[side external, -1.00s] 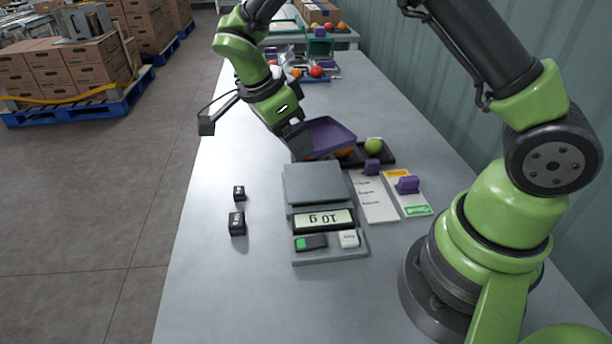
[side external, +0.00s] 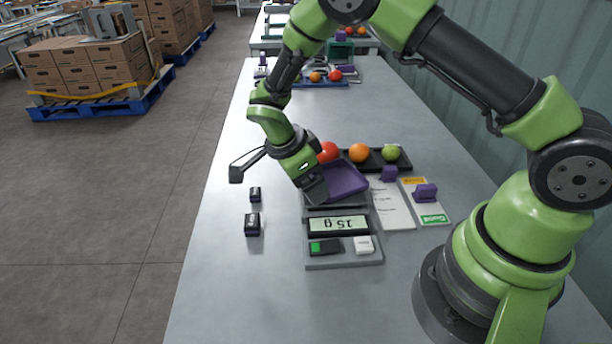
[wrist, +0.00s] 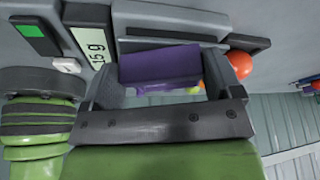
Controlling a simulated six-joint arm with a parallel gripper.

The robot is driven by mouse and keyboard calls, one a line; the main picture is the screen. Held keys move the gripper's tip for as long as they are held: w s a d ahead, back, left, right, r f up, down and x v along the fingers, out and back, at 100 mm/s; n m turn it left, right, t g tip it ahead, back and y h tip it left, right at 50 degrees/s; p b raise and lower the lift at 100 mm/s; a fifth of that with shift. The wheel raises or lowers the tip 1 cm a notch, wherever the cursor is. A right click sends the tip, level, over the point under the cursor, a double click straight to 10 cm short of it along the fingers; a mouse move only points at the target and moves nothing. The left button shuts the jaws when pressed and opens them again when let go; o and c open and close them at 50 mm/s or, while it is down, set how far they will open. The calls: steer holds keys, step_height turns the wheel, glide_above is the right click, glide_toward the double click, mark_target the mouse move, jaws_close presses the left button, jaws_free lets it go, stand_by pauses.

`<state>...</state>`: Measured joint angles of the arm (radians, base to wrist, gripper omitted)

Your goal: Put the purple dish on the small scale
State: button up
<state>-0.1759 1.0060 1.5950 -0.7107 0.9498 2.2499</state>
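The purple dish (side external: 346,181) is at the plate of the small grey scale (side external: 343,259), over its far part and slightly tilted. The scale's display (side external: 338,225) reads 15 g, upside down in the side view. My gripper (side external: 318,190) is at the left edge of the dish. In the wrist view the dish (wrist: 160,66) fills the space between my two fingers (wrist: 165,82), which are shut on it. The scale (wrist: 170,20) lies just beyond it there. The dish hides much of the plate, and I cannot tell whether it rests fully on it.
Two small black weights (side external: 252,224) stand left of the scale. Cards (side external: 392,208) with purple blocks lie to the right. The front table is clear.

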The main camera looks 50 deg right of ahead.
steer(key=shift+o, duration=1)
steer(key=s+a+r+n+t+y, duration=0.1)
steer(key=a+r+n+y, duration=0.15)
steer(key=r, duration=1.55)
steer(key=s+r+n+t+y, duration=0.1)
steer(key=s+r+n+t, duration=0.3)
steer(key=s+n, duration=0.4)
steer(key=s+r+n+t+y, duration=0.2)
steer(key=s+r+n+t, duration=0.1)
steer(key=s+n, duration=0.5)
steer(key=shift+s+r+t, duration=0.4)
steer(key=shift+s, duration=0.25)
